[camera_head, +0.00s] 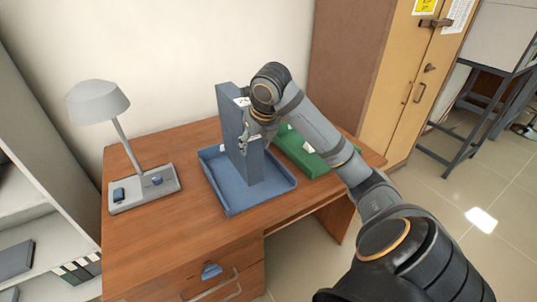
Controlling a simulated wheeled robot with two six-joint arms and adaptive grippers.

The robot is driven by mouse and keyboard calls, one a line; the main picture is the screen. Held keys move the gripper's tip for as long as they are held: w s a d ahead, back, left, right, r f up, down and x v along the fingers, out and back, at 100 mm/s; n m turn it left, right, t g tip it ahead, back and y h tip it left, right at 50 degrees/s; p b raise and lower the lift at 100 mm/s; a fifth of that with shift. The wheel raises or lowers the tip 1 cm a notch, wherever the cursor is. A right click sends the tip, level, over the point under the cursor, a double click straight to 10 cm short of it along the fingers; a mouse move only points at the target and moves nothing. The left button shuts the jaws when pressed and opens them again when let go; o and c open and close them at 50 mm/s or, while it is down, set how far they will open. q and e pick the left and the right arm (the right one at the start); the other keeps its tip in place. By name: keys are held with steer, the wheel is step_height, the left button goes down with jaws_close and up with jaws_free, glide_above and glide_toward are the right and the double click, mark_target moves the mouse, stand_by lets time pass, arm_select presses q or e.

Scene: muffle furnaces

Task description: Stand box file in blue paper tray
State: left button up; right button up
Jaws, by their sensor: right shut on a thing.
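The box file (236,130) is a tall blue-grey box, standing about upright. Its lower end is over the floor of the blue paper tray (238,203), within the rim; I cannot tell whether it touches the floor. The tray lies on the wooden desk. My right gripper (245,141) is at the right side of the box file, shut on it, with its fingers partly hidden. My left gripper is not in view.
A green tray or box (303,152) lies right of the blue tray, partly behind my right arm. A grey desk lamp (144,190) stands on the left. The desk (135,240) is clear at front left. A wall stands behind, a wooden cabinet (405,75) to the right.

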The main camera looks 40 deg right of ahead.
mark_target(262, 148)
steer(key=d+f+b, duration=0.1)
steer(key=b, duration=0.1)
steer(key=d+f+b, duration=0.1)
steer(key=f+b, duration=0.1)
steer(key=shift+d+f, duration=0.25)
steer(key=d+f+b, duration=0.3)
steer(key=f, duration=0.2)
steer(key=shift+f, duration=0.35)
steer(key=o, duration=1.5)
steer(key=shift+w+d, duration=0.1)
steer(key=shift+w, duration=0.05)
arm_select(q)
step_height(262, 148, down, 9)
